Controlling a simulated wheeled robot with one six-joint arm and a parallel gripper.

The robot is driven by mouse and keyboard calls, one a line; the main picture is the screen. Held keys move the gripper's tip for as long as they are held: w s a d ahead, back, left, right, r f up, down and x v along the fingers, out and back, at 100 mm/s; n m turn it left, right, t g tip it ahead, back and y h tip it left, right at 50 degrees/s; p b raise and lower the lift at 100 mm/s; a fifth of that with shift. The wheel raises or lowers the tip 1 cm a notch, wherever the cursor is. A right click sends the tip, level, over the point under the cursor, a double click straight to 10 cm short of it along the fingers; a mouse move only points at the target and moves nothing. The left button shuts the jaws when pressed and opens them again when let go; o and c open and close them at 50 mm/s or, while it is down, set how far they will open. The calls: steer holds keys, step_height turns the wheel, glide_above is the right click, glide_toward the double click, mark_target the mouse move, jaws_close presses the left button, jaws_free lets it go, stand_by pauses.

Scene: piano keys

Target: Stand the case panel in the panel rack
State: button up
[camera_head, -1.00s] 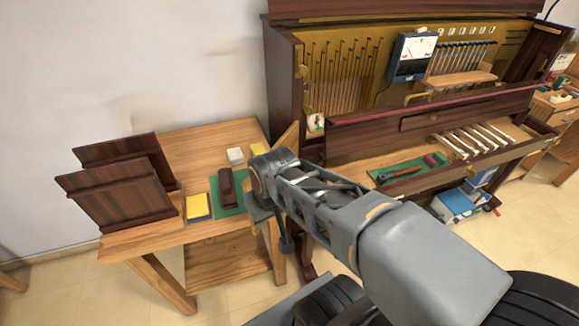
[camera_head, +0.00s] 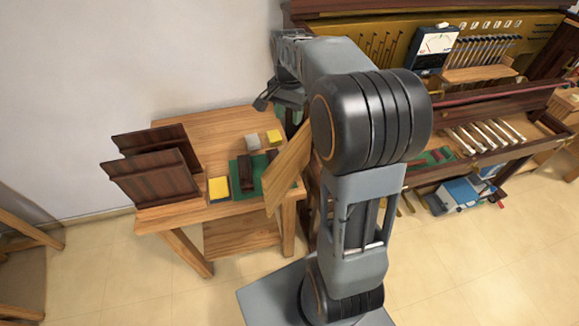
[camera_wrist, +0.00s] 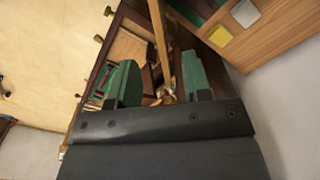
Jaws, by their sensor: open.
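Two dark brown wooden panels (camera_head: 150,180) stand upright and slightly tilted, one behind the other, at the left end of a light wooden table. A pale wooden base of the rack (camera_head: 172,205) shows partly below them. A light wooden board (camera_head: 288,168) stands slanted at the table's right end, beside the piano; I cannot tell whether it is the case panel. It seems to show as a narrow strip in the wrist view (camera_wrist: 159,40). My gripper (camera_head: 268,97) is raised above the table's back right, near the wall. In the wrist view its green-padded fingers (camera_wrist: 160,82) are apart and empty.
The table (camera_head: 190,130) also holds a yellow-and-blue block (camera_head: 219,188), a green mat (camera_head: 236,190) with dark blocks, and small grey and yellow blocks. The open piano (camera_head: 480,90) stands to the right. A blue-and-white box (camera_head: 455,195) is on the floor.

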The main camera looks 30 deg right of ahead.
mark_target(290, 142)
step_height(290, 142, down, 8)
steer(key=shift+w+d, duration=0.1)
steer(key=shift+s+f+p, duration=0.15)
steer(key=shift+f+p, duration=0.2)
steer(key=shift+f, duration=1)
steer(key=shift+s+f+p, duration=0.1)
steer(key=shift+f+p, duration=0.2)
steer(key=shift+f, duration=1.05)
jaws_close()
